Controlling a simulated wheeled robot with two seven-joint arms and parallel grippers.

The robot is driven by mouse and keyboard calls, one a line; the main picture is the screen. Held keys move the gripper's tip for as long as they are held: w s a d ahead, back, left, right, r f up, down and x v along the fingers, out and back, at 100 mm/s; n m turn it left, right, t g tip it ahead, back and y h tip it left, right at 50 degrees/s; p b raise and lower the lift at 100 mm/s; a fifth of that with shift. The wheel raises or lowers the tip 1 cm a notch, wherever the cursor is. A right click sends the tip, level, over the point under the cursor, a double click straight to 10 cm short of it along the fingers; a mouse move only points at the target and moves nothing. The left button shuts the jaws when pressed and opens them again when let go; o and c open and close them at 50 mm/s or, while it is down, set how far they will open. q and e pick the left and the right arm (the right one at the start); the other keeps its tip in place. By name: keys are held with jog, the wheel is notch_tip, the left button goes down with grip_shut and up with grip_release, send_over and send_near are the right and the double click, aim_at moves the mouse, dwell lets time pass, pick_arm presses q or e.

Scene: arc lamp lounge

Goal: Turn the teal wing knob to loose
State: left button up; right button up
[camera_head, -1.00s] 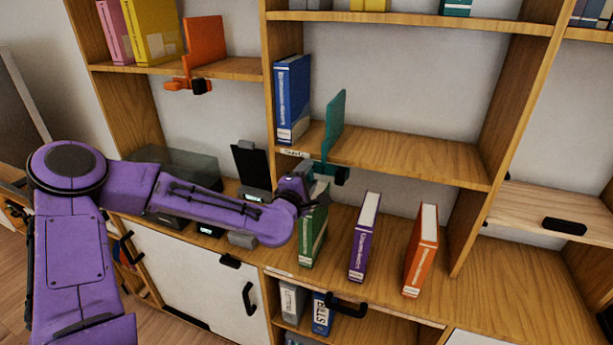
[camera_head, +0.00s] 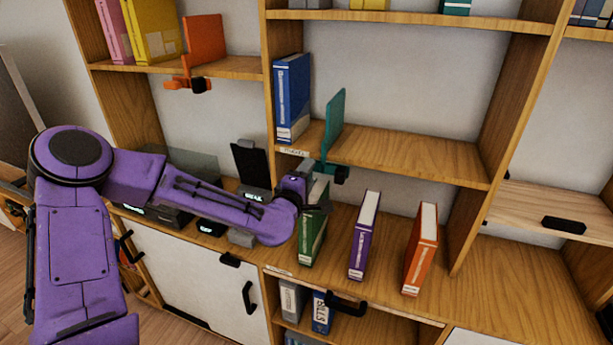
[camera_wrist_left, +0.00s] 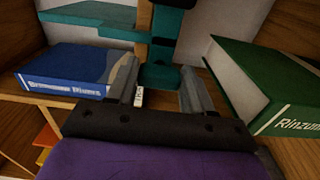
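A teal bookend (camera_head: 335,122) stands at the front edge of the middle shelf, beside a blue binder (camera_head: 292,98). Its teal clamp hangs under the shelf edge, with a black part (camera_head: 342,174) at its right. In the left wrist view a teal block (camera_wrist_left: 160,76), apparently the wing knob, is at the bottom of the teal clamp post. My left gripper (camera_wrist_left: 160,84) has its two grey fingers apart, one on each side of the block, with no clear contact visible. In the head view my left gripper (camera_head: 305,188) is just below the clamp, its fingers mostly hidden. My right gripper is not in view.
A green book (camera_head: 312,238) stands just below my left gripper; it is close on the right in the wrist view. Purple (camera_head: 364,236) and orange (camera_head: 421,250) books stand further right. An orange bookend (camera_head: 204,45) is clamped to the upper left shelf.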

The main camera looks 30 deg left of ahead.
pick_arm(q)
jog(key=o, duration=0.4)
jog(key=shift+w, duration=0.1)
jog(key=p+v, duration=0.2)
jog(key=v, duration=0.8)
jog(key=shift+s, duration=0.3)
jog(key=shift+a, duration=0.1)
